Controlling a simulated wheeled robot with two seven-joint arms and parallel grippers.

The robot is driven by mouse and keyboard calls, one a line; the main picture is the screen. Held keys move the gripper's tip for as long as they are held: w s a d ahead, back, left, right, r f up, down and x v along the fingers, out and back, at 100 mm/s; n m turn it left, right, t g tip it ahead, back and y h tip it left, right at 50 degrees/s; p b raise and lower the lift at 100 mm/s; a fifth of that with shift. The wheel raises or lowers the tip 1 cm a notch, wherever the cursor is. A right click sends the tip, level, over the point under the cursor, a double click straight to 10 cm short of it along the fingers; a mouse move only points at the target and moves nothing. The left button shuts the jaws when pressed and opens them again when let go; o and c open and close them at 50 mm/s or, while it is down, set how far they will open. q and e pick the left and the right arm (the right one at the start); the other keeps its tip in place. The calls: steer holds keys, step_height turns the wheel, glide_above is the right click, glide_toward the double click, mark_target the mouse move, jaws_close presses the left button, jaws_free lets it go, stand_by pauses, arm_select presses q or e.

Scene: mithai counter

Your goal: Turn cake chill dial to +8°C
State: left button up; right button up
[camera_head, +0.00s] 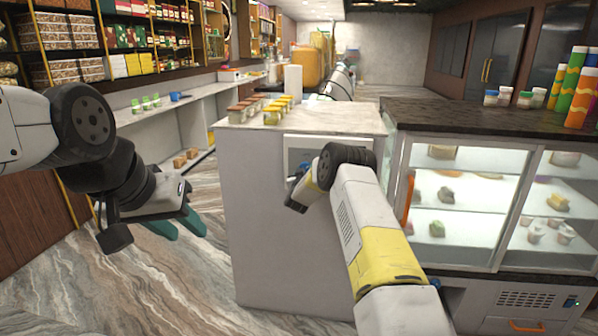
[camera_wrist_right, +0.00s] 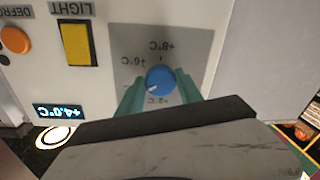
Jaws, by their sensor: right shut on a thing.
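The round blue cake chill dial (camera_wrist_right: 160,79) sits on a grey label plate (camera_wrist_right: 190,42) in the right wrist view. Its white mark points to the lower left. The +8°C label (camera_wrist_right: 161,47) is above the dial in that picture, upside down. A small display (camera_wrist_right: 59,111) reads +4.0°C. My right gripper (camera_wrist_right: 161,88) is shut on the dial, one teal finger at each side. In the head view my right wrist is at the counter's front panel, and the fingers and dial are hidden. My left gripper (camera_head: 186,229) is open and empty over the floor.
A yellow LIGHT switch (camera_wrist_right: 76,43) and an orange DEFROST button (camera_wrist_right: 15,40) are beside the dial. Small jars (camera_head: 272,116) stand on the counter top (camera_head: 340,118). A glass display case (camera_head: 462,190) stands close to the right of my right arm. The floor at left is clear.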

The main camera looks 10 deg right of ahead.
steer(key=shift+m, duration=0.3)
steer(key=m, duration=1.2)
steer(key=m+h, duration=0.1)
steer(key=m, duration=1.1)
steer(key=shift+w+a+h, duration=0.1)
steer(key=shift+a+h, duration=0.1)
steer(key=shift+h, duration=0.1)
steer(key=o, duration=1.4)
steer(key=shift+c, duration=0.2)
steer(key=v, duration=0.8)
